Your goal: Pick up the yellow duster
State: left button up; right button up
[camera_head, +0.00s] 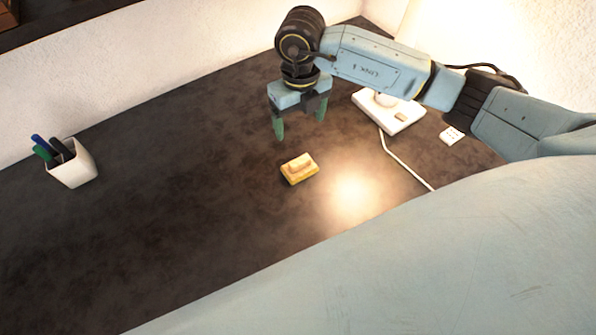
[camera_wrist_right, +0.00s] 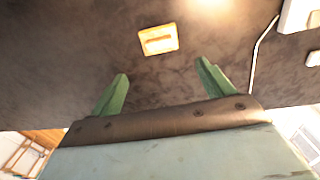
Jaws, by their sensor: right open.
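The yellow duster (camera_head: 299,170) is a small block with a yellow base and a paler raised grip. It lies flat on the dark desk (camera_head: 200,190), near the middle of the head view. In the right wrist view the duster (camera_wrist_right: 158,39) shows ahead of the fingertips, roughly centred between them. My right gripper (camera_head: 301,124) is open and empty, its green fingers pointing down above the desk, behind the duster and apart from it. The fingers also show spread in the right wrist view (camera_wrist_right: 162,72). My left gripper is not in view.
A white cup with pens (camera_head: 72,165) stands at the left. A white lamp base (camera_head: 401,118) with a white cable (camera_head: 405,163) sits at the right, near my right arm. The desk around the duster is clear.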

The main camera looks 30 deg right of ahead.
jog(key=f, duration=0.1)
send_over(300, 161)
jog(key=f, duration=0.5)
jog(key=f+b, duration=0.1)
jog(key=f, duration=0.1)
jog(key=shift+w+d+f, duration=0.1)
jog(key=shift+w+f, duration=0.2)
jog(key=shift+f, duration=0.05)
jog(key=shift+s+f, duration=0.15)
jog(key=shift+f, duration=1.4)
jog(key=shift+s+f, duration=0.1)
jog(key=shift+f, duration=1.4)
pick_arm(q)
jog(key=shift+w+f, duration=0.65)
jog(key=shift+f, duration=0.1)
pick_arm(e)
jog(key=c, duration=0.6)
jog(key=shift+r, duration=0.1)
pick_arm(q)
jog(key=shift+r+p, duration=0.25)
jog(key=shift+p, duration=0.05)
pick_arm(e)
notch_tip(300, 161, up, 10)
